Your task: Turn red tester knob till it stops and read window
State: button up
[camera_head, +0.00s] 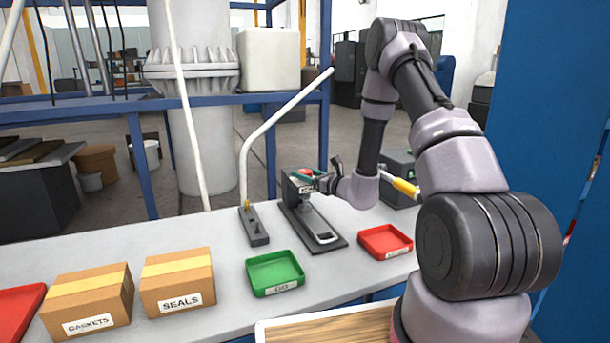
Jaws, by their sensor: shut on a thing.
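The tester (330,238) is a dark grey upright body on a flat base plate, standing on the bench near the middle of the picture. A small patch of red and green shows at its top, where the red knob (305,173) is partly hidden by my gripper. My gripper (318,180) reaches in from the right, lies roughly level, and is shut on the red knob. A small pale label shows on the tester's front. I cannot make out the window or any reading at this size.
A green tray (274,287) and a red tray (385,255) lie in front of the tester on either side. A grey block with a white hose (254,226) stands just left. Cartons marked GASKETS (90,322) and SEALS (180,300) are at left. Bare bench lies behind them.

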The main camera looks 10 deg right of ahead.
jog(key=shift+m+t+h, duration=1.1)
jog(key=shift+m+h, duration=0.5)
jog(key=shift+h, duration=0.9)
jog(key=o, duration=1.4)
jog(key=shift+c, duration=0.2)
jog(key=v, duration=1.1)
jog(key=shift+w, duration=0.1)
